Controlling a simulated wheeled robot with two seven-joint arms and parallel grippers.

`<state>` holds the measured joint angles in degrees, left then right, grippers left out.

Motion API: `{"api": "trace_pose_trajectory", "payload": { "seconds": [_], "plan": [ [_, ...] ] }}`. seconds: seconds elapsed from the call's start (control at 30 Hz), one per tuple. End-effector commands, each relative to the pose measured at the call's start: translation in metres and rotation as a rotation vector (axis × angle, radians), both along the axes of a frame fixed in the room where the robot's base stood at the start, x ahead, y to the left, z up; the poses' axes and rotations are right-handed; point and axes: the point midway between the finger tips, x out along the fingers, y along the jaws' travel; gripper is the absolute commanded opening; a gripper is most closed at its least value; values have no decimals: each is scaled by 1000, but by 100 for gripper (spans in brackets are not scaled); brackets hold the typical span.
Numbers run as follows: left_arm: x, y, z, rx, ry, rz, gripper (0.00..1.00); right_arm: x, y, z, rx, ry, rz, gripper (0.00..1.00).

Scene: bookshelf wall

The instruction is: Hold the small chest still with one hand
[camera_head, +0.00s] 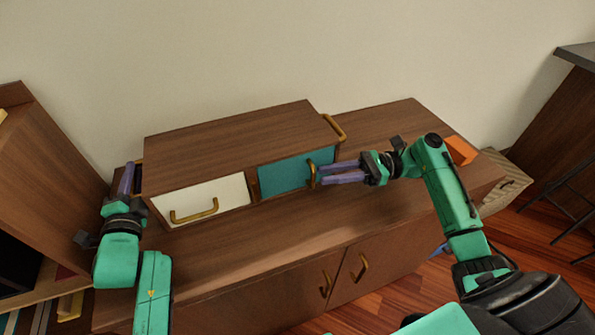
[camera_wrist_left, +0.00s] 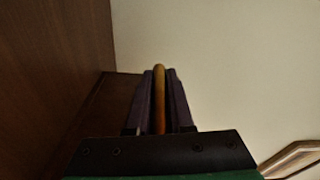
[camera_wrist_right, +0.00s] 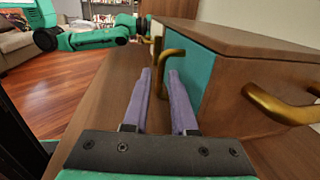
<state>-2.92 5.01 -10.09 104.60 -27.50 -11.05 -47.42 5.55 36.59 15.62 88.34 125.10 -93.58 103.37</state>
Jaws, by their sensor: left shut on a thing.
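The small chest (camera_head: 240,143) is a brown wooden box with a white drawer (camera_head: 215,190) on the left and a teal drawer (camera_head: 283,172) on the right, each with a brass pull. My left gripper (camera_head: 130,170) is at the chest's left end. In the left wrist view its fingers are shut on a brass side handle (camera_wrist_left: 160,90). My right gripper (camera_head: 322,173) is open at the teal drawer's pull (camera_head: 311,172). In the right wrist view that pull (camera_wrist_right: 168,58) stands near and between the fingertips. Both drawers look closed.
The chest stands on a brown wooden cabinet (camera_head: 300,232) with its own doors and brass handles. A free brass handle (camera_head: 334,127) is on the chest's right end. An orange block (camera_head: 461,150) lies at the cabinet's right. A tall bookshelf (camera_head: 45,165) rises at the left.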

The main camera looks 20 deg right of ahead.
Motion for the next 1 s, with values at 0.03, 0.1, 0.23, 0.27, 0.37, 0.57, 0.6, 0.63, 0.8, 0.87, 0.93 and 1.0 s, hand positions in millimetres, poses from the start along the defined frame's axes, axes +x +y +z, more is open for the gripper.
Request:
{"api": "trace_pose_trajectory", "payload": {
  "seconds": [0.03, 0.1, 0.23, 0.27, 0.37, 0.57, 0.6, 0.63, 0.8, 0.87, 0.93, 1.0],
  "plan": [
    [-1, 0, -9, 1, 19, 2, 0, 1, 9, -1, 0, 0, 2, 25],
    [-1, 0, -9, 1, 19, 2, 0, 3, 21, -1, 0, -1, 0, 25],
    [-1, 0, -9, 1, 19, 2, 0, 7, 36, -2, -2, 0, -1, 25],
    [-1, 0, -9, 1, 19, 2, 0, 7, 38, -2, -2, 1, -1, 25],
    [-1, 0, -9, 1, 19, 2, 0, 8, 43, -1, -2, 0, -3, 25],
    [-1, 0, -9, 1, 19, 2, 0, 8, 43, -2, -3, 1, -3, 25],
    [-1, 0, -9, 1, 19, 2, 0, 8, 43, -2, -3, 1, -3, 14],
    [-1, 0, -9, 1, 19, 2, 0, 8, 43, -2, -3, 1, -3, 2],
    [-1, 0, -9, 1, 19, 2, 0, 8, 43, -2, -3, 1, -3, 0],
    [-1, 0, -9, 1, 19, 2, 0, 8, 43, -2, -3, 1, -3, 0],
    [-1, 0, -9, 1, 19, 2, 0, 8, 43, -2, -3, 1, -3, 0],
    [-1, 0, -9, 1, 19, 2, 0, 8, 43, -2, -4, 1, -3, 0]
  ]
}}
